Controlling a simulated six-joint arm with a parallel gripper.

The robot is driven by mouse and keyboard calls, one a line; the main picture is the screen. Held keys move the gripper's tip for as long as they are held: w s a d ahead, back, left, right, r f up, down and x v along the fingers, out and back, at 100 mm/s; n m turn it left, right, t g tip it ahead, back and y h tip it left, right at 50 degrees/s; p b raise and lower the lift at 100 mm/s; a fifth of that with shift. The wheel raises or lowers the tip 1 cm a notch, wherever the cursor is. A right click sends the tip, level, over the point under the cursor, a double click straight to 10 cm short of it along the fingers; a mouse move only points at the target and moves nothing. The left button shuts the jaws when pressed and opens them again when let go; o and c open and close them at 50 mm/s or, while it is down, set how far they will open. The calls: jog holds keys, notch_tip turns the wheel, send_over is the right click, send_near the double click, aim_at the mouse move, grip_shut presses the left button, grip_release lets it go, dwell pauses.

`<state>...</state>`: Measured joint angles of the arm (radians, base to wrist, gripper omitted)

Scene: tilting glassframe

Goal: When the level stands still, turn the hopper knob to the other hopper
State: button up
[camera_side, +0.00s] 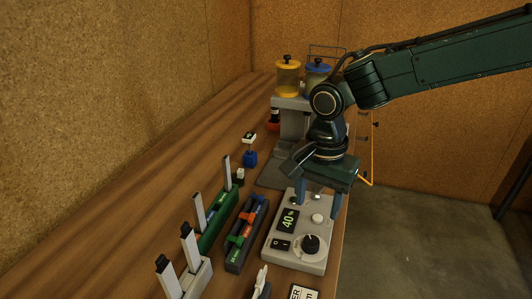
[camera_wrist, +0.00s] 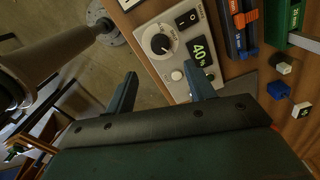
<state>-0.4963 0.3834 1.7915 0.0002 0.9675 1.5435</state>
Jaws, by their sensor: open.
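A yellow-lidded hopper (camera_side: 287,76) and a blue-lidded hopper (camera_side: 317,74) stand on a grey machine (camera_side: 290,103) at the back; my arm partly covers the blue one. A pale control box (camera_side: 285,255) carries a black round knob (camera_side: 310,244), a rocker switch (camera_side: 281,244), a white button (camera_side: 317,218) and a display (camera_side: 289,220) reading 40%. The knob shows in the wrist view too (camera_wrist: 160,43). My gripper (camera_side: 318,204) is open and empty over the box's far end, fingers pointing down.
A dark rack with coloured sliders (camera_side: 246,235) and a green rack (camera_side: 215,222) stand left of the box. Upright grey-handled pieces (camera_side: 190,250) stand front left. The table's left side is clear.

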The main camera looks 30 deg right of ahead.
aim_at(312, 241)
notch_tip(312, 241, down, 11)
jog(key=shift+r, duration=0.15)
dwell(0.4)
jog(key=c, duration=1)
